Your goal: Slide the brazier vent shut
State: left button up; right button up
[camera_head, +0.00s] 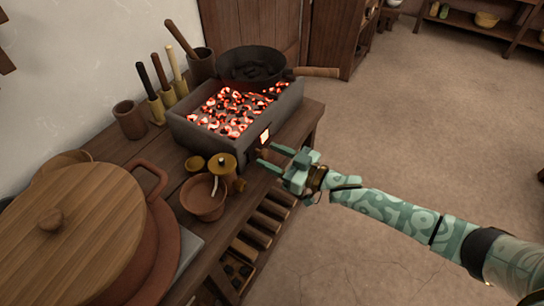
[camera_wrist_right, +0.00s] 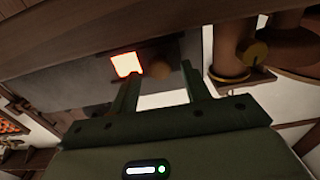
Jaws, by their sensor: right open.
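The brazier (camera_head: 190,133) is a grey box of glowing coals on the wooden bench. Its vent opening (camera_head: 264,136) glows orange in the side facing my right arm; part of it is uncovered. The opening also shows in the right wrist view (camera_wrist_right: 126,64). Beside it there is a small brown knob (camera_wrist_right: 158,68), apparently the vent slide's. My right gripper (camera_head: 267,156) is open, its fingers pointing at the brazier's side. In the right wrist view the knob appears between the fingertips (camera_wrist_right: 160,75); I cannot tell whether they touch it. My left gripper is not in view.
A dark pan (camera_head: 252,65) sits behind the coals. A brass-coloured pot (camera_head: 222,165) and a clay bowl (camera_head: 203,197) stand close to the brazier's near corner. A large wooden-lidded vessel (camera_head: 90,235) fills the near left. The floor (camera_head: 420,130) to the right is clear.

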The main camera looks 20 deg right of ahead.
jog(key=shift+w+a, duration=0.35)
jog(key=shift+w, duration=0.05)
grip_shut()
jog(key=w+d, duration=0.1)
jog(key=d, duration=0.1)
jog(key=w+d, duration=0.2)
jog(key=shift+f+b, duration=0.1)
jog(key=shift+b, duration=0.25)
jog(key=shift+w+d, duration=0.15)
jog(key=shift+d, duration=0.05)
jog(key=shift+r, duration=0.2)
grip_release()
jog(key=shift+d, duration=0.1)
jog(key=shift+f, duration=0.1)
